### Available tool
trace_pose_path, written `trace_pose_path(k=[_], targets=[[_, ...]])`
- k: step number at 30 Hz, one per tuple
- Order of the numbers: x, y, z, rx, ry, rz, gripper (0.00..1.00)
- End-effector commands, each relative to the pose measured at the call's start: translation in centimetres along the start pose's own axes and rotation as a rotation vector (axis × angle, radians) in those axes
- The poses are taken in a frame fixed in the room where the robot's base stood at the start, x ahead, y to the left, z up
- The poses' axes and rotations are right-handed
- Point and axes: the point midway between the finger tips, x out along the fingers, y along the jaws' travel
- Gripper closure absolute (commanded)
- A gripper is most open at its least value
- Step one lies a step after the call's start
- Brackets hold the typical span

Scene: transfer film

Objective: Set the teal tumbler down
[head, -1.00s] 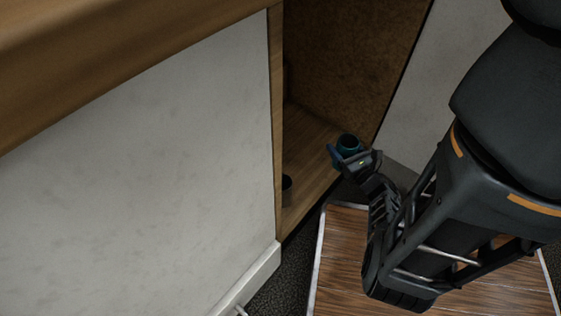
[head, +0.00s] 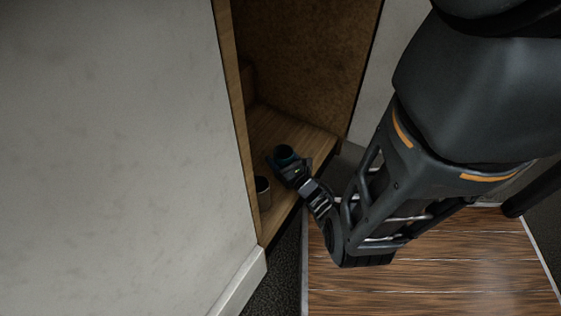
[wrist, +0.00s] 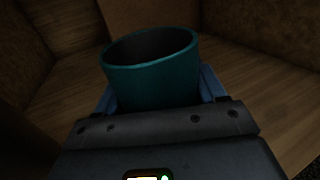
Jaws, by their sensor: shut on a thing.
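The teal tumbler (wrist: 153,80) is held between the blue fingers of my gripper (wrist: 157,93) in the wrist view, with its open rim facing up and slightly tilted in the picture. In the head view the tumbler (head: 284,152) shows small and dark at the end of my gripper (head: 283,164), over the wooden floor of an open cabinet (head: 262,126). My gripper is shut on it. The tumbler's lower part is hidden by my gripper, so I cannot tell whether its base touches the wood.
A pale cup with a dark inside (head: 263,192) stands on the cabinet floor, left of and nearer than the tumbler. The cabinet's left side edge (head: 236,120) and white outer panel (head: 110,150) are close on the left. Bare wood lies behind the tumbler.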

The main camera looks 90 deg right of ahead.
Motion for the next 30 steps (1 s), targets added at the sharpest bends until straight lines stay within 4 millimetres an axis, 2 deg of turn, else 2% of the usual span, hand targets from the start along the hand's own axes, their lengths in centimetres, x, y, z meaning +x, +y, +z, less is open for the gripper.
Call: trace_pose_path(k=[1, 11, 12, 20, 30], targets=[[0.06, -0.12, -0.46, -0.001, -0.001, -0.002, 0.67], [0.06, -0.08, -0.53, -0.001, -0.001, 0.000, 0.67], [0.00, -0.05, -0.67, 0.000, 0.000, 0.000, 0.30], [-0.01, -0.05, -0.62, -0.001, 0.000, 0.000, 0.05], [0.00, -0.06, -0.36, -0.002, -0.002, -0.001, 0.05]])
